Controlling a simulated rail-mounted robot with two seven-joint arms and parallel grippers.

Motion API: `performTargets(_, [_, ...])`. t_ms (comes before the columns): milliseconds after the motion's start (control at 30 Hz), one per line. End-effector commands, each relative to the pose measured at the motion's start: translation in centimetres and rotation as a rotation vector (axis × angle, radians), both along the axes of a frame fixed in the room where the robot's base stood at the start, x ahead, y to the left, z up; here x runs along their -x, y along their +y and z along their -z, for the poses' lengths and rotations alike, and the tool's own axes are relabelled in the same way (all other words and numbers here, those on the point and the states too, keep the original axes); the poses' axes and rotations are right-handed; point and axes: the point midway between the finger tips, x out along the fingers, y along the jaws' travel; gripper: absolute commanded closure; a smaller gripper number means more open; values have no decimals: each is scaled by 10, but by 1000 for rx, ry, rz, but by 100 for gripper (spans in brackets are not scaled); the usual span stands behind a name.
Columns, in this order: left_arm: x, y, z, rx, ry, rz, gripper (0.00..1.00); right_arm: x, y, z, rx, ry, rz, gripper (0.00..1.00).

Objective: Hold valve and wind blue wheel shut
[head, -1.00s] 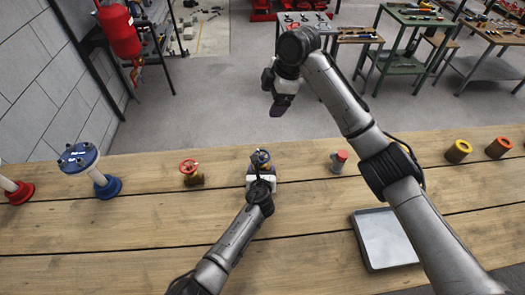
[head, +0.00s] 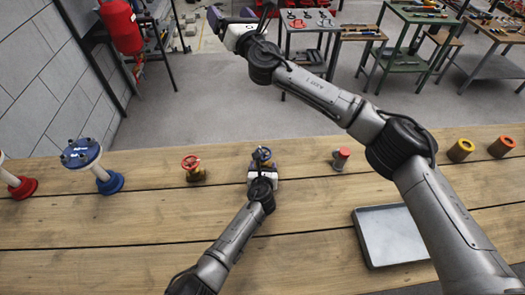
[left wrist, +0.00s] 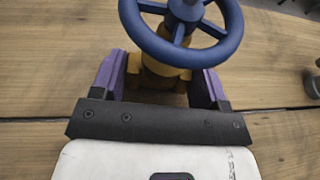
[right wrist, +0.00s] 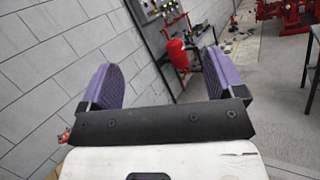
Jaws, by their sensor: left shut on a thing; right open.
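The brass valve with the blue wheel (head: 262,153) stands upright on the wooden table, in the middle of the head view. In the left wrist view the blue wheel (left wrist: 227,38) sits above the brass body (left wrist: 160,72). My left gripper (head: 262,168) is shut on the valve body, with a purple finger on each side below the wheel. My right gripper (head: 240,12) is open and empty, raised in the air beyond the table's far edge and well away from the wheel. Its spread purple fingers show in the right wrist view (right wrist: 155,80).
A red-wheeled valve (head: 193,168) and a blue flanged pipe piece (head: 108,181) stand left of the held valve. A small red-topped fitting (head: 340,159), a grey tray (head: 391,237), and yellow (head: 460,150) and orange (head: 501,147) cylinders are to the right.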

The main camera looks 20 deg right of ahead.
Motion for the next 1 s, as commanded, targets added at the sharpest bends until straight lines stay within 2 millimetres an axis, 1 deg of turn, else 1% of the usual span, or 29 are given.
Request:
performTargets(33, [0,-1,-2,1,-2,1,77,3,15,6,113,-27,-59,12])
performTargets(100, [0,-1,-2,1,-2,1,77,9,36,16,274,-59,-144,12])
performTargets(167, [0,-1,-2,1,-2,1,77,15,53,28,411,-80,-214,12])
performTargets(200, [0,-1,-2,1,-2,1,77,19,63,37,504,-91,-262,12])
performTargets(267, [0,-1,-2,1,-2,1,77,26,76,53,643,-104,-331,12])
performTargets(333, [0,-1,-2,1,-2,1,77,34,87,74,804,-111,-410,12])
performTargets(400, [0,-1,-2,1,-2,1,77,42,94,96,961,-110,-487,12])
performTargets(467, [0,-1,-2,1,-2,1,77,48,97,115,1095,-106,-551,12])
performTargets(500, [0,-1,-2,1,-2,1,77,53,98,128,1182,-98,-594,12])
performTargets(567, [0,-1,-2,1,-2,1,77,59,96,146,1310,-83,-657,12])
performTargets(600, [0,-1,-2,1,-2,1,77,63,92,158,1394,-71,-699,12])
performTargets(667, [0,-1,-2,1,-2,1,77,69,86,174,1514,-47,-760,12])
performTargets(800, [0,-1,-2,1,-2,1,77,83,62,207,1778,33,-906,12])
performTargets(900, [0,-1,-2,1,-3,1,77,94,40,225,1940,107,-1014,12])
performTargets(1000, [0,-1,-2,1,-3,1,77,105,19,237,2066,184,-1123,12])
